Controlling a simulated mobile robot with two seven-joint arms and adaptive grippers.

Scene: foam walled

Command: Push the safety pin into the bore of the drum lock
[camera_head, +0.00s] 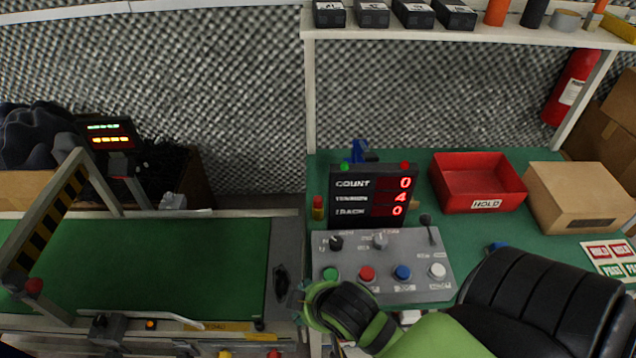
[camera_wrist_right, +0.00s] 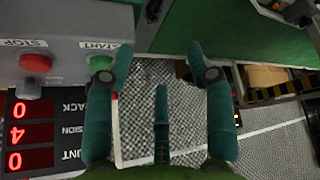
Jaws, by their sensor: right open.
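My right gripper (camera_head: 299,300) reaches in from the lower right in the head view, between the control panel and the conveyor's right end. In the right wrist view the gripper (camera_wrist_right: 156,58) has its teal fingers spread wide, with nothing between them. A dark fitting (camera_head: 281,283) sits on the grey end plate of the conveyor, just left of the gripper; it may be the drum lock, but I cannot make out a bore. A dark round part also shows at the top of the wrist view (camera_wrist_right: 153,11). I cannot pick out the safety pin. My left gripper is not in view.
The control panel (camera_head: 405,255) with coloured buttons is close right of the gripper. A count display (camera_head: 345,210), red bin (camera_head: 478,181) and cardboard box (camera_head: 580,194) stand behind on the green bench. The green conveyor belt (camera_head: 150,265) is clear.

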